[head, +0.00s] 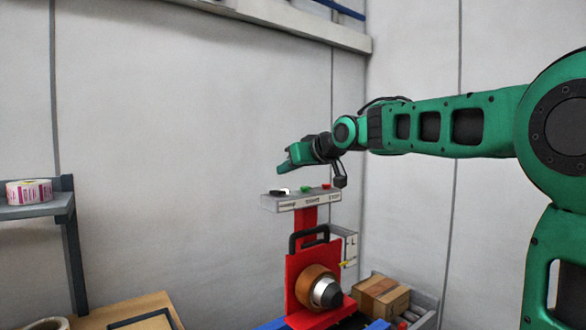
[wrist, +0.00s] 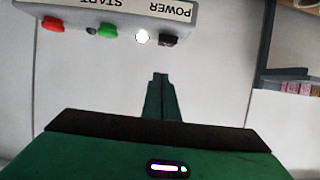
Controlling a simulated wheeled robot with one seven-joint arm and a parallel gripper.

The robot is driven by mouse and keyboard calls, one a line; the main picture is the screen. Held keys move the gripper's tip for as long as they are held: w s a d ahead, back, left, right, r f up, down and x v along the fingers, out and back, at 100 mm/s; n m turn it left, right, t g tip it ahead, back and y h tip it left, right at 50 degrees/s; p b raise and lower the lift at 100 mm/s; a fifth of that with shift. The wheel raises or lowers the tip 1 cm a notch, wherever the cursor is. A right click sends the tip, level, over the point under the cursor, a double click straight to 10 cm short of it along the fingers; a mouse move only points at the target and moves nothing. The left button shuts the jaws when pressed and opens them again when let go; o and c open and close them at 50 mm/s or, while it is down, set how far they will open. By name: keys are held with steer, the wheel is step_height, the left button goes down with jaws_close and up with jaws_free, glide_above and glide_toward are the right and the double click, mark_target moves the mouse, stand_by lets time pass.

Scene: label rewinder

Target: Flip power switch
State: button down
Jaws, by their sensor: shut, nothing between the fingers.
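The grey control box (head: 301,203) sits on top of the red machine. Its top carries a black power switch (head: 274,192) at the left end, then a white light, a green button (head: 305,188) and a red button (head: 326,186). In the wrist view the box (wrist: 120,12) appears upside down, with the black switch (wrist: 168,41) under the word POWER. My gripper (head: 282,166) is shut and empty, above the left part of the box and apart from it. In the wrist view its closed fingertips (wrist: 160,76) lie below the switch, with a gap between them.
The red machine (head: 297,268) has a black handle (head: 309,238) and a roller (head: 321,290) below the box. A shelf (head: 40,209) with a label roll (head: 29,191) stands at left. A cardboard box (head: 381,296) is at lower right. Bare wall lies behind.

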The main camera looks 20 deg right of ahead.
mark_target(286, 198)
steer(key=f, duration=0.4)
steer(key=shift+w+a, duration=0.1)
steer(key=shift+w, duration=0.1)
steer(key=shift+f, duration=0.15)
steer(key=shift+s+f, duration=0.2)
steer(key=shift+f, duration=0.2)
steer(key=shift+r, duration=0.85)
steer(key=shift+r, duration=0.1)
